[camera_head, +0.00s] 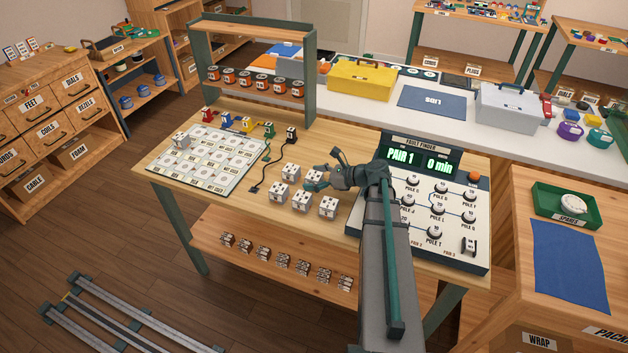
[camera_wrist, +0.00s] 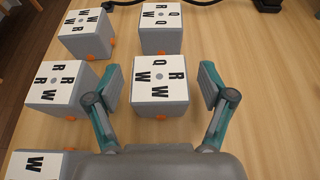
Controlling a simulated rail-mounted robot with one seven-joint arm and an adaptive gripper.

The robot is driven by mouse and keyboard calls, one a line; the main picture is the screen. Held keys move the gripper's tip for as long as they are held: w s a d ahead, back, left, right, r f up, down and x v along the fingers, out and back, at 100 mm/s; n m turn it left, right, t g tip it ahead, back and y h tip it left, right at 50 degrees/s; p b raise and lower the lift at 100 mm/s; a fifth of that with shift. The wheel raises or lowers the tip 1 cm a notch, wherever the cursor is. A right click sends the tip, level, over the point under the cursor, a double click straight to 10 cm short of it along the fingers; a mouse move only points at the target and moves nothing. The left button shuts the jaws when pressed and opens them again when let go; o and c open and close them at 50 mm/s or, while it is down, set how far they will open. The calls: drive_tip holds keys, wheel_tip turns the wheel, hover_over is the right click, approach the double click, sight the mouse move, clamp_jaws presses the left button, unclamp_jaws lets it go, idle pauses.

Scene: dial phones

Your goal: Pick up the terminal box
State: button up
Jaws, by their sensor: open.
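Several small grey terminal boxes with white lettered tops stand on the wooden workbench (camera_head: 225,195). In the wrist view, one box (camera_wrist: 160,112) lettered Q, R and W lies between the spread teal fingers of my gripper (camera_wrist: 160,78), with a gap on each side. How far the fingertips are above or around it I cannot tell. Other boxes are at its left (camera_wrist: 55,84), behind it (camera_wrist: 161,28), at the back left (camera_wrist: 86,37) and in the lower left corner (camera_wrist: 34,165). In the head view my gripper (camera_head: 312,182) is open among these boxes and partly hides one.
A tester panel with a green display (camera_head: 420,161) stands right of the boxes. A white grid sheet (camera_head: 208,160) with one box on it lies at the left. A black cable (camera_head: 256,188) runs behind the boxes. More small boxes (camera_head: 283,261) line the lower shelf.

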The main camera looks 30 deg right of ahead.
drive_tip(key=c, duration=1.3)
drive_tip(key=shift+r, duration=0.2)
drive_tip(key=shift+r, duration=0.5)
drive_tip(key=s+a+r+b, duration=0.1)
drive_tip(key=s+r+b, duration=0.1)
drive_tip(key=s+r, duration=0.1)
drive_tip(key=s+a+r+b, duration=0.1)
drive_tip(key=s+r+b, duration=0.2)
drive_tip(key=s+a+r+b, duration=0.1)
drive_tip(key=s+r+b, duration=0.1)
drive_tip(key=s+r, duration=0.1)
drive_tip(key=shift+s+a+r+b, duration=0.15)
drive_tip(key=shift+b, duration=0.2)
